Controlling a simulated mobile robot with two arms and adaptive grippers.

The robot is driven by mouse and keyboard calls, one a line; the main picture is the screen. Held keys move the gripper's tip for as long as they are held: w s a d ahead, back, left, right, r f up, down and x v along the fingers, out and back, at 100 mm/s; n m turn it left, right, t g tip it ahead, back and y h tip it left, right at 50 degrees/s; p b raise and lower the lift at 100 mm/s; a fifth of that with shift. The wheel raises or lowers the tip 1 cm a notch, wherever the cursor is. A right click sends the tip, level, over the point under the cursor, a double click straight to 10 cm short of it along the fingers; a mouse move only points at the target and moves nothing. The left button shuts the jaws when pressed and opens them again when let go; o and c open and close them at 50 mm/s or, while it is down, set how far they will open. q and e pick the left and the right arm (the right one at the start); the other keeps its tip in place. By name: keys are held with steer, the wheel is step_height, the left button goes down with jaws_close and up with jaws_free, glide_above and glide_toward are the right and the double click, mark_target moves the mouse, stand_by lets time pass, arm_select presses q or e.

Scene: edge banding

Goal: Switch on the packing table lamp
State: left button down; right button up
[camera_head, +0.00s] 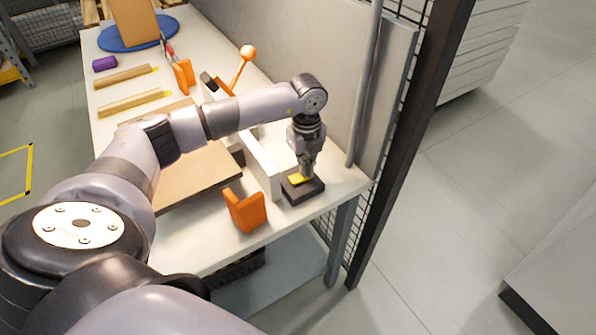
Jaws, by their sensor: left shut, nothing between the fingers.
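A small black box with a yellow top (303,189) sits on the white packing table (350,181) near its right front corner; it looks like a switch. My left gripper (304,174) points straight down over it, shut and empty, with its fingertips at or just above the yellow part. I cannot tell whether they touch. The gripper covers part of the yellow top. No lamp can be made out. My right gripper is not in view.
Orange brackets (245,210) stand by the box and further back (184,76). An orange ball-ended lever (247,53) rises behind my arm. A brown board (195,180) lies under the arm. A wall and dark post (405,140) border the right side.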

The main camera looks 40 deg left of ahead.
arm_select(q)
steer(key=shift+r+p, duration=2.25)
steer(key=shift+r, duration=1.15)
